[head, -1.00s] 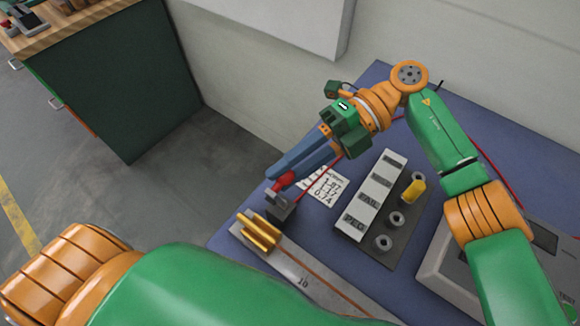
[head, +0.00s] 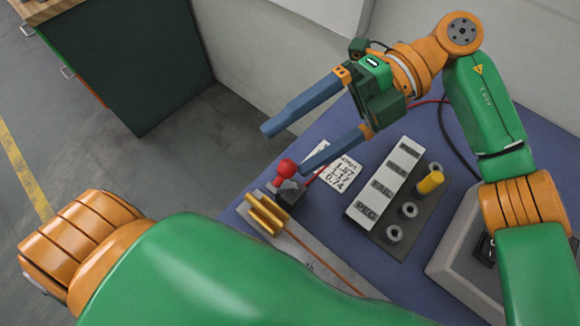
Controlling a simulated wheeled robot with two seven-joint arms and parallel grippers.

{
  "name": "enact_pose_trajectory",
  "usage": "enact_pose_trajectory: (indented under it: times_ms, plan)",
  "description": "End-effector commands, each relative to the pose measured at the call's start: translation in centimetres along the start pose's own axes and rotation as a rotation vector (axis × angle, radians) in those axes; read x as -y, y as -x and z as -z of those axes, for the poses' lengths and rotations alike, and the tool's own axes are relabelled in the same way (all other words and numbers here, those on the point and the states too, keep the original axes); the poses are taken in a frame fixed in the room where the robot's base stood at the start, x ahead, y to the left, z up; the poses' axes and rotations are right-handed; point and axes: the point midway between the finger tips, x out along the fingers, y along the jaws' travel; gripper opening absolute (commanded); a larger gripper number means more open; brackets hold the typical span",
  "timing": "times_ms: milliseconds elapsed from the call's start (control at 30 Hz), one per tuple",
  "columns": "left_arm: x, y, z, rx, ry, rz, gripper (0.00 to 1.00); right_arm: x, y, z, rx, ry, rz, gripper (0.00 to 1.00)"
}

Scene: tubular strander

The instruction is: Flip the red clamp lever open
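The red clamp lever (head: 284,171) stands up from a small dark clamp block (head: 291,196) at the left end of a grey rail on the blue table. Its red knob is in plain view. My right gripper (head: 285,151) is open, with its two blue fingers spread wide. One fingertip is up and left of the knob, and the other is close to the knob's right side. I cannot tell whether that finger touches it. My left arm crosses the lower left, and its gripper is out of the picture.
Brass rods (head: 267,214) lie beside the clamp on the rail (head: 330,270). A printed card (head: 338,174) lies behind. A labelled rack (head: 387,183) with metal rings and a yellow peg (head: 430,182) stands right. A grey box (head: 462,253) is at the far right.

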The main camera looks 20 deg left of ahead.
Motion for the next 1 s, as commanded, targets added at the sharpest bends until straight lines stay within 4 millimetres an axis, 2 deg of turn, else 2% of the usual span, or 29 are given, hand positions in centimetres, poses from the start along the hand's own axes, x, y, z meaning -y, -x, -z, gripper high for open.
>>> enact_pose_trajectory:
  times_ms: [33,200,400,600,767,1000]
  plan:
    - [0.0,-0.3,0.0,0.0,0.0,0.0,0.0,-1.5,0.2,0.8,0.005,0.023,-0.022,0.59]
    - [0.0,-1.5,-0.1,-0.001,0.0,0.0,0.0,-4.1,-0.2,4.1,0.005,0.022,-0.017,0.59]
    - [-0.1,-3.5,-0.3,0.0,0.0,-0.001,0.0,-5.4,-1.9,8.4,0.005,0.019,-0.016,0.59]
    - [-0.1,-4.4,-0.4,-0.001,0.001,-0.001,0.0,-6.8,-3.0,11.6,0.004,0.015,-0.018,0.59]
    - [-0.1,-4.5,-0.4,-0.001,0.001,-0.001,0.0,-7.3,-3.2,12.5,0.004,0.012,-0.019,0.59]
    - [-0.1,-4.5,-0.4,0.0,0.001,0.0,0.0,-7.4,-3.2,12.5,0.003,0.012,-0.019,0.59]
